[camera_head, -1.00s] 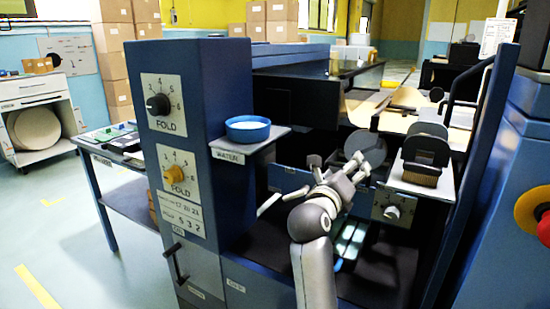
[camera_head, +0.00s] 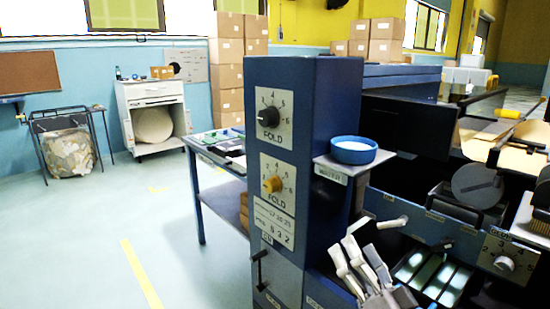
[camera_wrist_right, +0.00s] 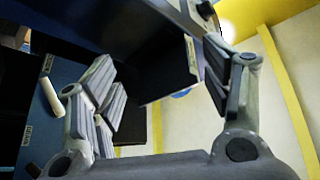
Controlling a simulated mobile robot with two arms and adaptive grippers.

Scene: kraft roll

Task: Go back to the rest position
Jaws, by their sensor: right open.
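My right gripper (camera_head: 362,258) is low in the head view, in front of the blue machine (camera_head: 305,130), with its grey fingers pointing up. Its fingers are apart, and nothing shows between them in the right wrist view (camera_wrist_right: 160,75). In the head view it appears below the small water shelf (camera_head: 352,166) and left of the lit slots (camera_head: 440,278); I cannot tell how far it is from the machine front. My left gripper is not in view.
A blue bowl (camera_head: 353,150) with white contents stands on the shelf. A dark roller (camera_head: 477,186) and a knob panel (camera_head: 505,258) are at the right. A table with items (camera_head: 205,145) stands left of the machine. The floor (camera_head: 90,240) at the left is clear.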

